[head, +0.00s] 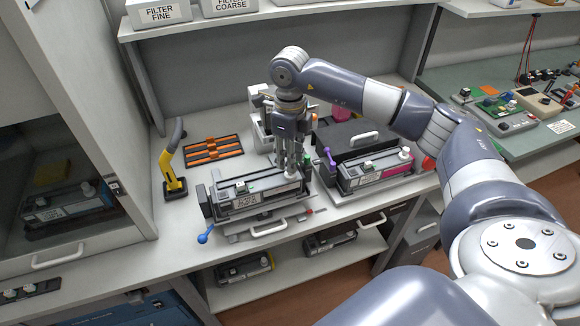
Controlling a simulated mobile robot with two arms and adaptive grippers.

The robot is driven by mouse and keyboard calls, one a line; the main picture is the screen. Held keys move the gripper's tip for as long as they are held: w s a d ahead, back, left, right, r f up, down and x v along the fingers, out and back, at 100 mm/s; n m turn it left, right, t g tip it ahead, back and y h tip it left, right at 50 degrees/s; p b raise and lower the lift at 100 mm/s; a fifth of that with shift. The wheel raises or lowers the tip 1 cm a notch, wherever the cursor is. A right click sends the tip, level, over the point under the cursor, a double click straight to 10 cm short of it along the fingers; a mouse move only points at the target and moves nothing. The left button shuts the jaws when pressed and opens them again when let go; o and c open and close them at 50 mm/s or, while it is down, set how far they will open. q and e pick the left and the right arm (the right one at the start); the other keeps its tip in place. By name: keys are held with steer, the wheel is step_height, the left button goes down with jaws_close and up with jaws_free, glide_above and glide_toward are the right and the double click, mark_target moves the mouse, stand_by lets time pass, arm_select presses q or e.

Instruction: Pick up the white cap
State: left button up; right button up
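My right gripper (289,166) points straight down over the right end of the grey toner cartridge (245,200) on the counter. A small white cap (291,174) shows right at its fingertips, partly hidden by the fingers. The fingers look close together, but I cannot tell whether they grip the cap or only stand around it. Another white cap (404,153) sits on top of the cartridge with a magenta label (370,176) to the right, clear of the gripper. My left gripper is not in view.
A yellow-handled tool (172,172) and a black tray with orange strips (213,150) stand to the left. A blue-knobbed lever (206,236) sticks out at the front. A shelf with filter boxes (160,12) hangs above. A glass-fronted cabinet (60,165) is at far left.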

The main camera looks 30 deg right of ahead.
steer(key=shift+d+f+p, duration=0.1)
steer(key=shift+f+p, duration=0.2)
steer(key=shift+f, duration=1)
steer(key=c, duration=0.5)
steer(key=shift+r, duration=0.1)
